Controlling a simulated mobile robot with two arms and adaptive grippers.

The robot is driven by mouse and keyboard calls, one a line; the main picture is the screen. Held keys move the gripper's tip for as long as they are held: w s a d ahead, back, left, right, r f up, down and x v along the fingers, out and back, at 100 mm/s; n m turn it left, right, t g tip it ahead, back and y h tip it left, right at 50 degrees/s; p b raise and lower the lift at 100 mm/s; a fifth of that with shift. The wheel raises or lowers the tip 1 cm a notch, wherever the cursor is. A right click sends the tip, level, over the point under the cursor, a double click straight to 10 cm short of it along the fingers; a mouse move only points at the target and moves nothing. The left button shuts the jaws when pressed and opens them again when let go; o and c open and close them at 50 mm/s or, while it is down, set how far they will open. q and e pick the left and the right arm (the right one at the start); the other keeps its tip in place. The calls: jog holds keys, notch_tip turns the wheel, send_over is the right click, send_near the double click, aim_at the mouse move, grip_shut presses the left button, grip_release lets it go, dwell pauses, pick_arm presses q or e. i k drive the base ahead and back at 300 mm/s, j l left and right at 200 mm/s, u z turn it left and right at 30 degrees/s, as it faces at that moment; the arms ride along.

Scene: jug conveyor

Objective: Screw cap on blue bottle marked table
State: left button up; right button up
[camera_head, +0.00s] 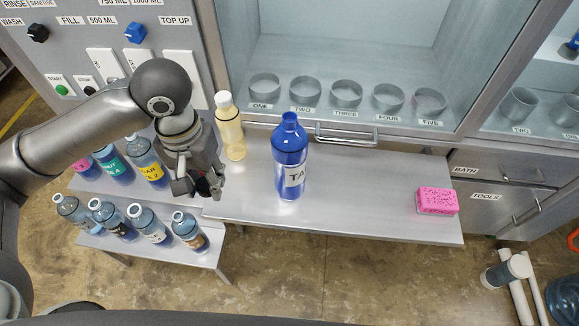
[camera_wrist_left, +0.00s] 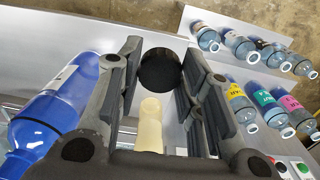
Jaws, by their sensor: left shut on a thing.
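No separate cap shows on the blue bottle's neck, though the detail is small. My right gripper is not in view.
A pale yellow bottle (camera_head: 229,128) with a white top stands behind my left gripper. Several clear bottles (camera_head: 145,223) stand on lower shelves at left. A pink sponge (camera_head: 437,201) lies at the table's right end. The table between bottle and sponge is clear.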

aim_at(288, 140)
jog(key=i+j, duration=0.1)
jog(key=j, duration=0.5)
jog(key=i+j, duration=0.1)
jog(key=j, duration=0.55)
jog(key=i+j, duration=0.1)
jog(key=j, duration=0.5)
jog(key=z, duration=1.25)
